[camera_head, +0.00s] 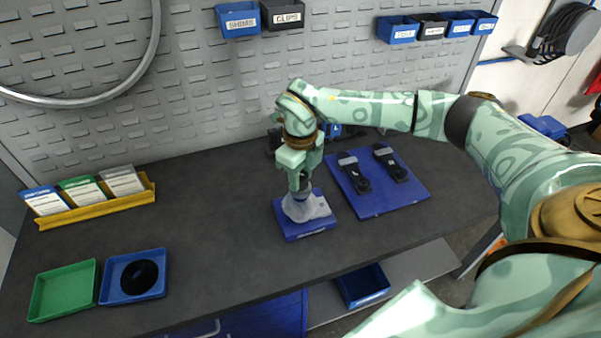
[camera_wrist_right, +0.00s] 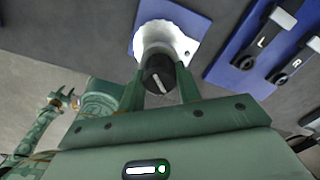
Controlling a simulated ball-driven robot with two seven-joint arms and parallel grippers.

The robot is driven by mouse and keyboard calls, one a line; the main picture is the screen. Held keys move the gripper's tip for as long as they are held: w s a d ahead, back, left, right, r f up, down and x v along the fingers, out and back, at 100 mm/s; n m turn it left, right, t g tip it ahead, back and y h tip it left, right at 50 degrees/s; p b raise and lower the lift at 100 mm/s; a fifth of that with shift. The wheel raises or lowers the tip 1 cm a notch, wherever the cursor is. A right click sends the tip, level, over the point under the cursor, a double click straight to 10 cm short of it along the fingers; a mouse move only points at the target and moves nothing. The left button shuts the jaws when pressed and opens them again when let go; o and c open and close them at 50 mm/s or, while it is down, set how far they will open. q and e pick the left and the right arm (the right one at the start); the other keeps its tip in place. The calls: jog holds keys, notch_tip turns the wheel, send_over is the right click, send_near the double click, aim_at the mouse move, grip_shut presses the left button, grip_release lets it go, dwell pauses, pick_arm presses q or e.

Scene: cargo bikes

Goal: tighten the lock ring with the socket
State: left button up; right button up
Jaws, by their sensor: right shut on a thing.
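My right gripper (camera_head: 301,186) is over a small blue stand (camera_head: 305,232) in the head view. In the right wrist view the gripper (camera_wrist_right: 161,92) is shut on a dark round piece with a pale mark, which I take for the socket (camera_wrist_right: 156,70). The socket sits at the near end of a pale grey-white body (camera_wrist_right: 178,40) on the blue stand. The grey body (camera_head: 318,209) also shows in the head view. I cannot see the lock ring there; contact with the socket is hidden. My left gripper (camera_wrist_right: 63,99) seems to show small in the wrist view, its jaws unclear.
A blue board (camera_head: 405,192) with two black tools stands right of the stand. At the left are a green tray (camera_head: 62,290), a blue tray (camera_head: 118,297) holding a black round part (camera_head: 139,277), and a yellow card rack (camera_head: 100,208). The middle-left bench is clear.

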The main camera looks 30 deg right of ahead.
jog(key=shift+p, duration=0.3)
dwell(0.4)
jog(key=shift+o, duration=0.2)
jog(key=shift+f, duration=0.45)
dwell(1.0)
grip_shut()
jog(key=shift+s, duration=0.1)
